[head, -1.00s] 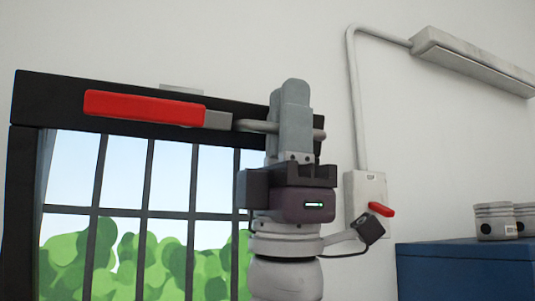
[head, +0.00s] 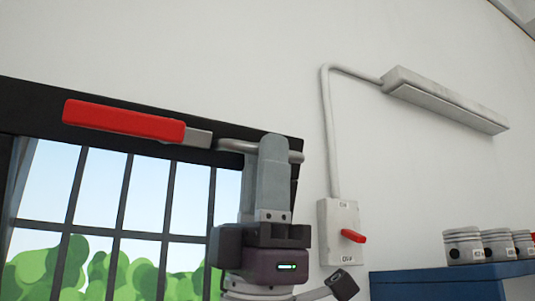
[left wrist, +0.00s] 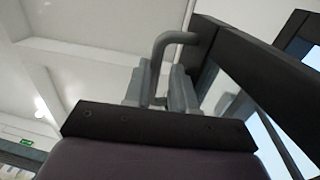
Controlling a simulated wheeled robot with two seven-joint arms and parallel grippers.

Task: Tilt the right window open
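The window has a black frame (head: 40,108) and dark bars, with sky and green bushes behind the panes. A red-gripped handle (head: 122,120) lies nearly level across its top edge, with a grey metal rod at its right end. My left gripper (head: 272,165) points up at that rod, at the window's upper right. In the left wrist view, the bent grey rod (left wrist: 177,40) comes from the black frame and passes down between the two fingers (left wrist: 158,92), which look closed on it. Whether the window leans out of its frame is unclear. My right gripper is out of view.
A wall switch box (head: 338,232) with a red lever is right of my left gripper, its conduit rising to a long lamp (head: 445,100). A blue cabinet (head: 450,283) with several metal pistons (head: 464,246) stands at the lower right. The wall above is bare.

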